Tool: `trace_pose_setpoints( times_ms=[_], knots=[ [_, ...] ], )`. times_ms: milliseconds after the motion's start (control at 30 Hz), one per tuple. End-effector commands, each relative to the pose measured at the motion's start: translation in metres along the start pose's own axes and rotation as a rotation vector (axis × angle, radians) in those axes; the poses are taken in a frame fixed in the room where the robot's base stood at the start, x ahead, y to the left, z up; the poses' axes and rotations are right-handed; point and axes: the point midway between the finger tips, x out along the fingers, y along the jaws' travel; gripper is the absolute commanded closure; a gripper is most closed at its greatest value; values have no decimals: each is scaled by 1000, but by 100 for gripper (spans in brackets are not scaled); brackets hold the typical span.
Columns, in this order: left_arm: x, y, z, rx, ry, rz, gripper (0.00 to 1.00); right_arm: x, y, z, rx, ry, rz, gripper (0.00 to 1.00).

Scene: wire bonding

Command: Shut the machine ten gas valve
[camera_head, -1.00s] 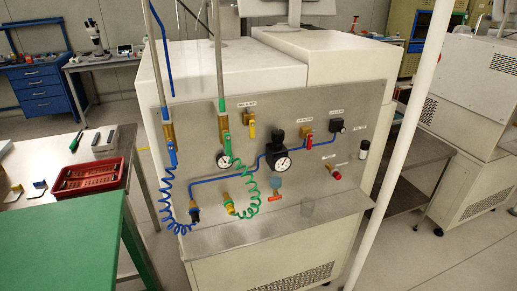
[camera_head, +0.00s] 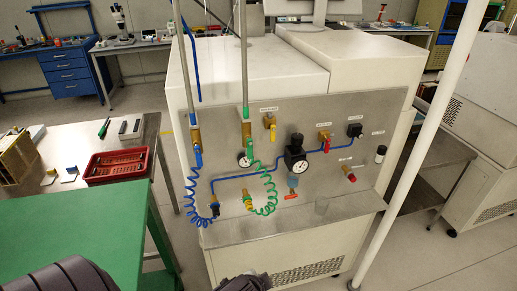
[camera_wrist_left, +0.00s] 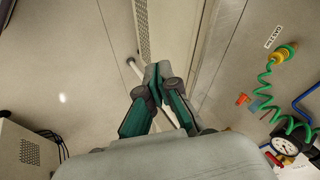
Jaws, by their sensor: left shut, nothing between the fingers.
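The grey valve panel (camera_head: 230,200) stands on the front of a white machine in the head view. It carries a yellow-handled valve (camera_head: 269,122), a red-handled valve (camera_head: 325,138), a blue-handled valve (camera_head: 198,157) and a green-handled valve (camera_head: 247,141). The labels are too small to read, so I cannot tell which valve is machine ten gas. My left gripper (camera_wrist_left: 155,82) is shut and empty in the left wrist view, apart from the panel fittings. The green coiled hose (camera_wrist_left: 265,88) and a gauge (camera_wrist_left: 286,147) show to its right. My right gripper is not seen.
A metal shelf (camera_head: 290,231) juts out below the panel. A white pole (camera_head: 425,120) rises to its right. A green table (camera_head: 80,225) and a red basket (camera_head: 119,164) are at left. Floor is open between the table and the machine.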

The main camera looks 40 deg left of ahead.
Motion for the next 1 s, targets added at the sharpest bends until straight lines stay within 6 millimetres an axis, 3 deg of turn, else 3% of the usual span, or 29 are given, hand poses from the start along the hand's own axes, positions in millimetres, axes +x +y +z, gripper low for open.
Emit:
trace_pose_setpoints(
  times_ms=[33,100,200,333,533,1000],
  knots=[
    [-24,-32,-30,88,64,-120,100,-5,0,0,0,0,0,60],
    [-49,-69,-62,211,122,-294,100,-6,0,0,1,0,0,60],
    [-84,-108,-99,354,172,-525,100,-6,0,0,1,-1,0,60],
    [-123,-140,-130,479,197,-762,100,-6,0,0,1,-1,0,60],
    [-155,-159,-149,559,199,-938,100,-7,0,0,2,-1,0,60],
    [-155,-164,-153,566,196,-953,100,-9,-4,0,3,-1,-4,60]
  ],
)
